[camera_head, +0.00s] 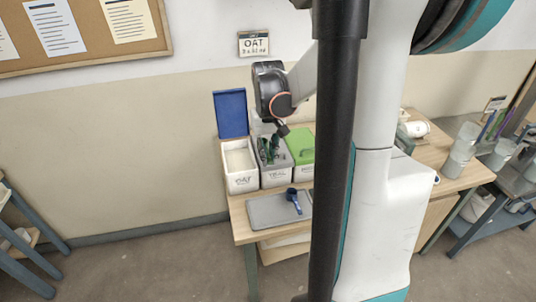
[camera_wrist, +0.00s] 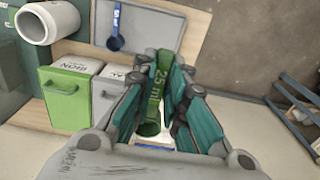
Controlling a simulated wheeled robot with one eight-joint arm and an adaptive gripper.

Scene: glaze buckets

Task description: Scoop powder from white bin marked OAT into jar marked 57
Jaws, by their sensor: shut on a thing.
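The white OAT bin (camera_head: 240,182) stands at the left end of the bench with its blue lid (camera_head: 231,113) raised. Pale powder shows inside. My gripper (camera_head: 268,147) is over the grey-topped middle bin, just right of the OAT bin. In the wrist view my gripper (camera_wrist: 165,88) is shut on a green scoop (camera_wrist: 152,92) marked 25 ml. The scoop's bowl is partly hidden by the fingers, and I cannot tell if it holds powder. Several pale jars (camera_head: 459,155) stand at the right; no 57 is readable on them.
The middle bin (camera_head: 274,178) and a green-lidded bin (camera_head: 302,150) stand beside the OAT bin. A blue scoop (camera_head: 293,202) lies on a grey tray (camera_head: 262,213) in front. A white pot (camera_wrist: 46,24) lies on the bench. My arm and column hide the bench's middle.

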